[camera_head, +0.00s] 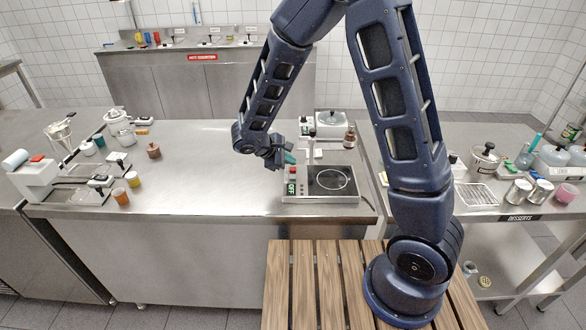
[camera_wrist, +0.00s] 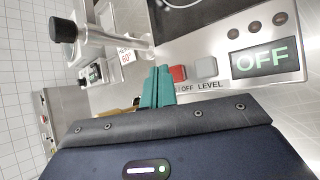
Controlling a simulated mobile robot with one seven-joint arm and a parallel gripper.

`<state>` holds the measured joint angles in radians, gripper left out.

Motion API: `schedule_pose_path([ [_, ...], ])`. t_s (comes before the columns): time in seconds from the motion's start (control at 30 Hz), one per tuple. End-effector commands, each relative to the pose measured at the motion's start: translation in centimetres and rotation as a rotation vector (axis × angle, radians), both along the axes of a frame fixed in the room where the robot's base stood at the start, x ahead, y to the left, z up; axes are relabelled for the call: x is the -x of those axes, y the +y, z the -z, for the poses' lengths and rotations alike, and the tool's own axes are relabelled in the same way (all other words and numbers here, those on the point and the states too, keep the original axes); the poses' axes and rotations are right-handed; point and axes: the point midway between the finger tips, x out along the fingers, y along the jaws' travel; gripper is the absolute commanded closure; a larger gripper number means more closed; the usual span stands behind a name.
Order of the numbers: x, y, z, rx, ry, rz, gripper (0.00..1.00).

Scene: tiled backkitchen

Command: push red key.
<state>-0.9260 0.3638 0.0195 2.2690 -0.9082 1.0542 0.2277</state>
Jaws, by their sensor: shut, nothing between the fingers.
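The red key (camera_wrist: 178,73) sits on the pale metal panel of a hotplate unit, beside a grey key (camera_wrist: 205,67). In the head view the red key (camera_head: 293,169) shows small at the unit's left side. The display (camera_wrist: 262,62) reads OFF in green. My gripper (camera_wrist: 158,86) has teal fingers shut together with nothing between them. In the wrist view the fingertips are just left of the red key; I cannot tell whether they touch it. In the head view my gripper (camera_head: 289,157) is over the unit's back left corner.
The hotplate's dark glass top (camera_head: 332,181) lies right of the panel. A post with a black knob (camera_wrist: 62,29) stands close to my fingers.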

Motion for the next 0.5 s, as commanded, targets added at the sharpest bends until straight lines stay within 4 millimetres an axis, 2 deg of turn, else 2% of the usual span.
schedule_pose_path([
  [0.5, 0.01, 0.00, 0.76, 0.000, 0.000, 0.000, 1.00],
])
